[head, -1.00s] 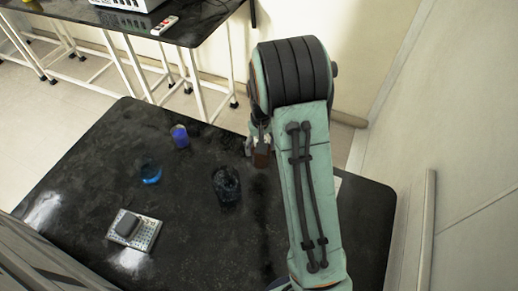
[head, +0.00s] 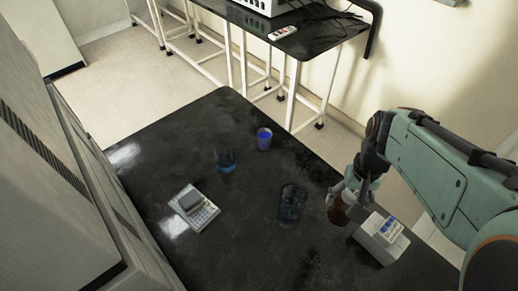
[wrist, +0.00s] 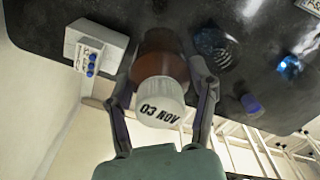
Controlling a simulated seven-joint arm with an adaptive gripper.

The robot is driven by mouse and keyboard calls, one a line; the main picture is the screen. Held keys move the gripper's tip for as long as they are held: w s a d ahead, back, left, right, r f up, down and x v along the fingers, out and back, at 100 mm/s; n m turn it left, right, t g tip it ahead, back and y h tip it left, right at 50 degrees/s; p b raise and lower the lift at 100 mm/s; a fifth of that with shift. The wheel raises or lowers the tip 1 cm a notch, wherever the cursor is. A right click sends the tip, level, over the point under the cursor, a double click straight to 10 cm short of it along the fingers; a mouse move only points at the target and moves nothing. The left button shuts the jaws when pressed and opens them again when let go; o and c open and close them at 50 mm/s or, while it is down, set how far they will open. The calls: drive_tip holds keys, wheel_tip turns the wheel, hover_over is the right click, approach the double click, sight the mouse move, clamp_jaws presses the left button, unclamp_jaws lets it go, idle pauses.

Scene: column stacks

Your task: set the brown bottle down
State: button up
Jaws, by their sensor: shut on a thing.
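The brown bottle (head: 338,214) is between the fingers of my gripper (head: 346,200) near the right edge of the black table (head: 232,250). In the wrist view its brown body (wrist: 163,50) and white cap (wrist: 160,98) with dark lettering show between the two fingers of my gripper (wrist: 162,82). The gripper is shut on the bottle. The fingers partly hide it in the head view. I cannot tell whether its base touches the table top.
A white box with blue dots (head: 382,238) is close right of the bottle. A dark glass jar (head: 292,203) stands to its left.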

wheel_tip(320, 180, up, 2)
drive_tip(key=s+a+n, duration=0.1)
drive_tip(key=a, duration=2)
drive_tip(key=f, duration=1.8)
drive_tip(key=shift+s+a, duration=0.25)
drive_tip(key=shift+s, duration=0.15)
drive_tip(key=o, duration=1.2)
drive_tip(key=shift+f, duration=0.1)
